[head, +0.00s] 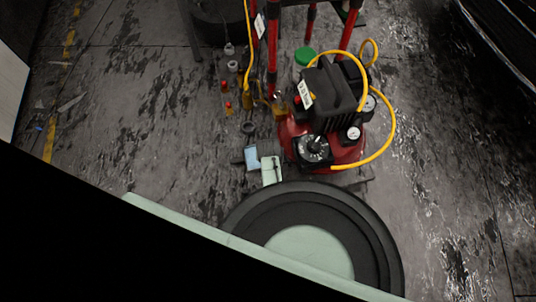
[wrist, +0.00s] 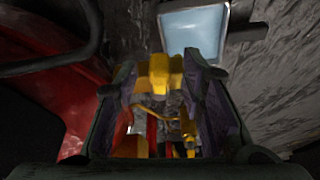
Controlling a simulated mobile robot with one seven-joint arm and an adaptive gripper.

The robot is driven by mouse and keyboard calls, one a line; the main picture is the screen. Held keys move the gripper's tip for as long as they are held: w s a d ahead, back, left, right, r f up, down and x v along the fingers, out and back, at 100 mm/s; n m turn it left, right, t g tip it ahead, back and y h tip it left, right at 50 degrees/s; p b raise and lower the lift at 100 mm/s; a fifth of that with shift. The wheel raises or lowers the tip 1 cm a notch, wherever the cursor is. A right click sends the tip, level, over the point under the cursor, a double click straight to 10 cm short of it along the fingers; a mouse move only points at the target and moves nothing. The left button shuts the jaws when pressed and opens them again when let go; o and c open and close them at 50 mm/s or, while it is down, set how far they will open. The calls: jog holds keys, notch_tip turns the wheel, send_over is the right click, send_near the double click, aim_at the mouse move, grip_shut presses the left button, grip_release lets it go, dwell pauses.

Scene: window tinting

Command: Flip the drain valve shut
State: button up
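The red compressor (head: 320,140) stands on the floor in the head view, and its red side (wrist: 50,70) fills the left of the wrist view. A yellow fitting (wrist: 160,72), which looks like the drain valve, shows between the fingertips of my gripper (wrist: 160,82) in the wrist view. The fingers are spread apart, one on each side of it. I cannot tell whether either finger touches it, or which way its lever points. In the head view I cannot make out the valve beside the compressor.
A light blue panel (head: 252,158) lies left of the compressor; a light blue square (wrist: 195,28) also shows in the wrist view. A yellow hose (head: 392,120) loops around the compressor. Small bottles (head: 229,49) and red stand legs (head: 272,60) are behind. Floor at the left is mostly clear.

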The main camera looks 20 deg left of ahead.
grip_shut()
dwell(0.4)
jog(key=shift+d, duration=0.1)
jog(key=shift+w+d+r+n+p, duration=0.1)
jog(key=shift+w+d+n+p, duration=0.15)
jog(key=shift+n+p, duration=0.2)
jog(key=shift+w+d+n+g+y, duration=0.1)
jog(key=shift+d+n+g+y, duration=0.25)
jog(key=shift+n, duration=0.5)
grip_release()
jog(key=v, duration=1.1)
jog(key=shift+s+r, duration=0.25)
jog(key=shift+r, duration=0.1)
